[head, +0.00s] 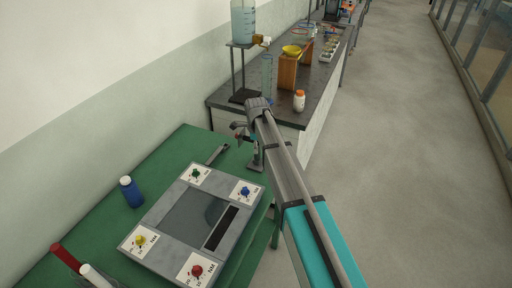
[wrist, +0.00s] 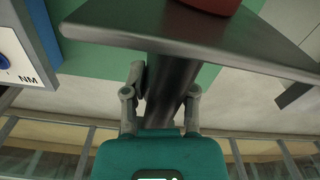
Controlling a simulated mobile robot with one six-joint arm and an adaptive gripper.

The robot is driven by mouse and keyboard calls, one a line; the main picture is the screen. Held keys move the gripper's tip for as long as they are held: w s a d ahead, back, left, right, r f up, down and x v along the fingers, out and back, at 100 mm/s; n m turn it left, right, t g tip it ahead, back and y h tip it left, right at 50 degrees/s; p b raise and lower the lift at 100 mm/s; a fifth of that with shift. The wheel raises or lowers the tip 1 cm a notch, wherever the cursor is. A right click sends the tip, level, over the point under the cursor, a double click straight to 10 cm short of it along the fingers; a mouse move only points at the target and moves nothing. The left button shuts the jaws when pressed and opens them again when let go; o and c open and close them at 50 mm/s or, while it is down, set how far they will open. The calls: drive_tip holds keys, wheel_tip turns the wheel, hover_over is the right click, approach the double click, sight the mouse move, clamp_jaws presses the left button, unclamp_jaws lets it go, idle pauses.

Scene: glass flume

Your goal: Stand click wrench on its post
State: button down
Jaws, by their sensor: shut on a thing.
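My gripper (wrist: 160,95) has its two grey fingers on either side of a dark metal shaft, which I take to be the click wrench (wrist: 168,72). The shaft runs up to or behind a wide dark plate (wrist: 200,27); I cannot tell if they touch. In the head view my gripper (head: 243,133) is above the table's far right corner, partly hidden by my arm. A small grey upright piece (head: 257,157), possibly the post, is just below it. A dark wrench-like tool (head: 217,154) also lies behind the tester; I cannot tell which wrench it is.
The grey tester (head: 178,256) with coloured knobs fills much of the green table (head: 182,150). A blue bottle (head: 131,192) stands left of it. A red rounded thing (wrist: 212,4) is above the plate. A lab bench (head: 230,108) with glassware stands beyond; floor is clear at right.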

drive_tip(key=shift+f, duration=0.25)
drive_tip(key=shift+c, duration=1.6)
unclamp_jaws()
drive_tip(key=shift+r, duration=0.1)
